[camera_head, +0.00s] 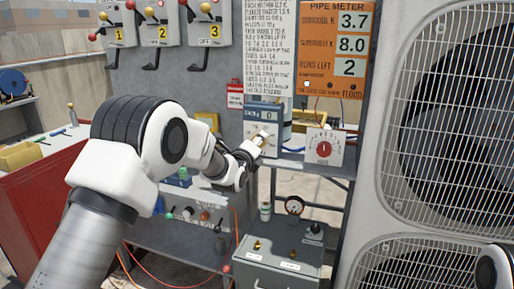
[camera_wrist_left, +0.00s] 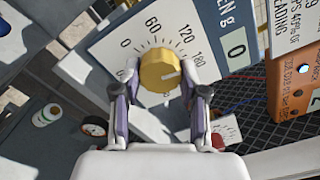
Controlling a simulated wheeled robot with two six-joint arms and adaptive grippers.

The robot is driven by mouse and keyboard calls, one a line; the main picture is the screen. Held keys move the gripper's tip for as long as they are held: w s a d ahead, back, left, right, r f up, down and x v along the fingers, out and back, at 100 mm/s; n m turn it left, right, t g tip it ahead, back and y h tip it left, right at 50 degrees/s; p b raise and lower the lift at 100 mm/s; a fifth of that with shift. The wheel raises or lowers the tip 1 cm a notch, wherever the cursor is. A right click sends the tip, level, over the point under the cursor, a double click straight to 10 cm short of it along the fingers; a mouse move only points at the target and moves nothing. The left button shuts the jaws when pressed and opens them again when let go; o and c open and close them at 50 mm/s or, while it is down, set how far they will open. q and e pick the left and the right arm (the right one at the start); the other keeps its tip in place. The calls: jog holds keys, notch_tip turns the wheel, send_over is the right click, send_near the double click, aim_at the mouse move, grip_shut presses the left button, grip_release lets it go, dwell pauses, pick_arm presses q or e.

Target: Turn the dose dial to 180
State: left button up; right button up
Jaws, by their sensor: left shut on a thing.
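The dose dial is a round yellow knob (camera_wrist_left: 160,71) on a pale panel with a printed scale showing 60, 120 and 180. A dark mark on the knob points to the right side, near the 180 end; its exact reading is unclear. My left gripper (camera_wrist_left: 161,82) is shut on the knob, one finger on each side. In the head view my left gripper (camera_head: 257,141) is at the front of the dosing box (camera_head: 262,113), hiding most of the dial. The box's display (camera_wrist_left: 236,50) reads 0. My right gripper is out of view.
A white box with a red dial (camera_head: 323,149) stands to the right on the shelf. An orange pipe meter (camera_head: 336,48) hangs above it. A large condenser (camera_head: 384,150) fills the right side. A grey case (camera_head: 279,262) with a gauge sits below.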

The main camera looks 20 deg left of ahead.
pick_arm(q)
jog(key=shift+f+m+b, duration=0.2)
jog(key=shift+m+b, duration=0.2)
jog(key=shift+m, duration=0.9)
jog(key=o, duration=1.1)
jog(key=shift+o, duration=0.2)
jog(key=shift+s+r, duration=0.15)
jog(key=s, duration=1.1)
jog(key=shift+s+a, duration=0.15)
jog(key=shift+s, duration=0.2)
